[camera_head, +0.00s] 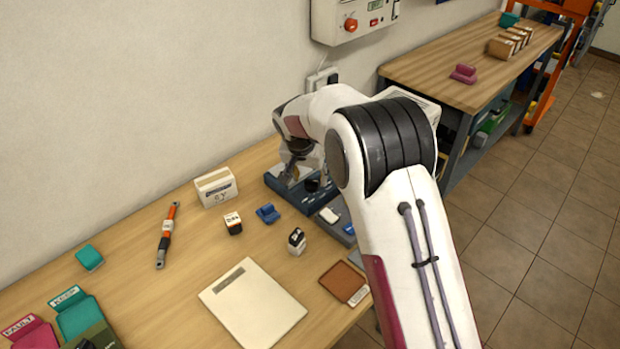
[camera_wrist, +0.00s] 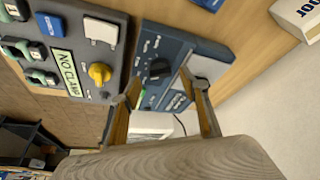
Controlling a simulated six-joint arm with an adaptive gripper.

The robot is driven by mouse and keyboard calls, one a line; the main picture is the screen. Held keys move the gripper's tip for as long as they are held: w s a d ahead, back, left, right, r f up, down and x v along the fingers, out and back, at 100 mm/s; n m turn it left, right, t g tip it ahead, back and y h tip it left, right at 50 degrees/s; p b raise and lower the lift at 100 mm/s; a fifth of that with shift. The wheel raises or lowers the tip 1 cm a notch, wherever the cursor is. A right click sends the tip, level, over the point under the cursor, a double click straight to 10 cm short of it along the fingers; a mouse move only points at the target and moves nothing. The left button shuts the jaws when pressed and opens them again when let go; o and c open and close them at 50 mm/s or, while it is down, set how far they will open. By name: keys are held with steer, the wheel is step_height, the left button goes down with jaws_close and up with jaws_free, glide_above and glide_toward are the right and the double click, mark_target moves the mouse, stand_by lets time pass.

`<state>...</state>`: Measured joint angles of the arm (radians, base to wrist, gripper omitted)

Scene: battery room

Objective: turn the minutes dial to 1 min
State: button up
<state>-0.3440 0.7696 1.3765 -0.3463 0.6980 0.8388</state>
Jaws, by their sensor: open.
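A blue box-shaped device (camera_head: 285,188) stands on the bench under my wrist. In the wrist view the blue device (camera_wrist: 205,52) shows a round black dial (camera_wrist: 159,69) with small white marks around it. The dial also shows in the head view (camera_head: 312,185). I take it as the minutes dial; its marks and setting are too small to read. My gripper (camera_wrist: 161,84) is open, its two fingers on either side of the dial in the wrist view. I cannot tell whether they touch it. In the head view my arm partly hides the device.
A grey panel (camera_wrist: 84,28) with a yellow knob (camera_wrist: 100,73) and a "NO CLAMP" label sits beside the blue device. A white box (camera_head: 216,187), a blue piece (camera_head: 268,214) and small blocks stand nearby. A wall unit (camera_head: 350,20) hangs behind. The front bench has bare room.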

steer(key=v, duration=0.9)
steer(key=shift+r, duration=0.2)
steer(key=shift+s+n, duration=0.15)
steer(key=shift+n, duration=0.15)
steer(key=s+d+f+n+g, duration=0.2)
steer(key=s+n, duration=0.1)
steer(key=s, duration=0.4)
steer(key=s+d+r+t, duration=0.1)
steer(key=s+d+r, duration=0.3)
steer(key=s, duration=0.7)
steer(key=s+d+r+t, duration=0.1)
steer(key=s+d+r, duration=0.3)
steer(key=s+d, duration=0.3)
steer(key=s+d+r+t+y, duration=0.1)
steer(key=s+d+r, duration=0.4)
steer(key=s, duration=1.1)
steer(key=shift+d+m, duration=0.3)
